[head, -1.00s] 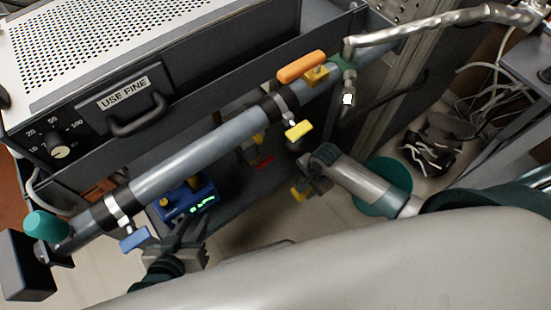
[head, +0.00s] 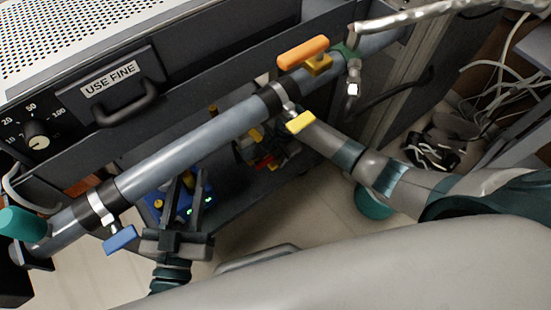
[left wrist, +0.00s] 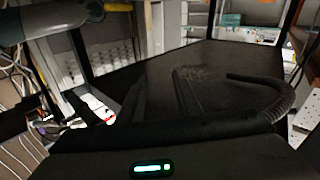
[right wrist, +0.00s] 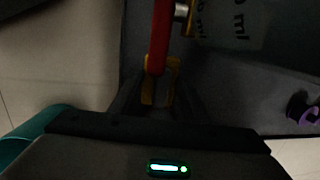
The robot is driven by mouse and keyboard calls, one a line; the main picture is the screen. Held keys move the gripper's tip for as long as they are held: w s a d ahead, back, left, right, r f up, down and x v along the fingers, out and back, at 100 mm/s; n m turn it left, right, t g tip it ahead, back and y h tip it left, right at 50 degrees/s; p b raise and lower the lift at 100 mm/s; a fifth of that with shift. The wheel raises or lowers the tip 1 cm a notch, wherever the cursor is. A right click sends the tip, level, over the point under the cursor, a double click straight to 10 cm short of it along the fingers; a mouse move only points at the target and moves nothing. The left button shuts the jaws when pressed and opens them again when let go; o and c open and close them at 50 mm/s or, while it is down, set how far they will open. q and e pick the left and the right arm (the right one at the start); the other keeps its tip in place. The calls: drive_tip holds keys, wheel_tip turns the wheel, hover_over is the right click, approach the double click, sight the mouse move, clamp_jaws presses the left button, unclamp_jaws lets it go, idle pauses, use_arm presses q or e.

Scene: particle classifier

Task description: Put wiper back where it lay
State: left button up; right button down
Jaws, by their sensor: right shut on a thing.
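My right gripper (right wrist: 160,92) is shut on a yellow piece (right wrist: 147,86) that shows on both sides of its jaws in the dim right wrist view. A red bar (right wrist: 160,35) runs up from this piece; I cannot tell for sure that the two are joined as the wiper. In the head view the right arm passes under the grey pipe, and that gripper is mostly hidden there, near red and yellow parts (head: 265,160). My left gripper (head: 187,180) is open and empty, in front of a blue box (head: 170,208).
The grey pipe (head: 190,150) with blue (head: 120,239), yellow (head: 300,123) and orange (head: 303,52) handles crosses above the grippers. The dark machine marked USE FINE (head: 112,80) stands behind. A clear vessel marked ml (right wrist: 230,22) is close to the right gripper.

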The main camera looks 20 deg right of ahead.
use_arm(q)
drive_tip(key=shift+r, duration=0.1)
use_arm(e)
drive_tip(key=shift+w, duration=0.15)
